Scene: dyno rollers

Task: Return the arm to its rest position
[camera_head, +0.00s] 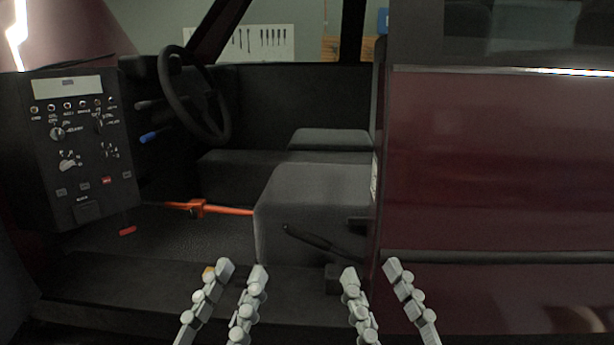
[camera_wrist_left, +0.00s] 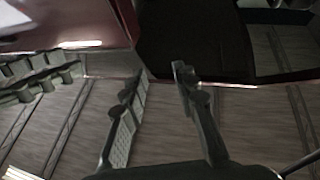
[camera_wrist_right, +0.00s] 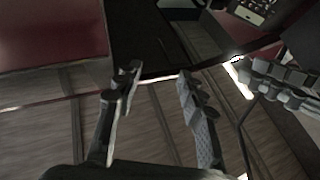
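My left gripper (camera_head: 241,270) is at the bottom of the head view, left of centre, with its two grey fingers apart and nothing between them. It also shows open and empty in the left wrist view (camera_wrist_left: 155,80). My right gripper (camera_head: 369,272) is just to its right, also with fingers apart and empty. In the right wrist view its fingers (camera_wrist_right: 157,82) are spread with only the floor and car sill behind them. Both grippers are side by side in front of the car's open doorway, touching nothing that I can see.
The car's dark red body panel (camera_head: 480,170) fills the right. Inside are a grey seat (camera_head: 310,200), a steering wheel (camera_head: 195,100) and an orange bar (camera_head: 225,210). A control panel (camera_head: 80,145) stands at the left. The floor (camera_wrist_left: 240,130) below the grippers looks clear.

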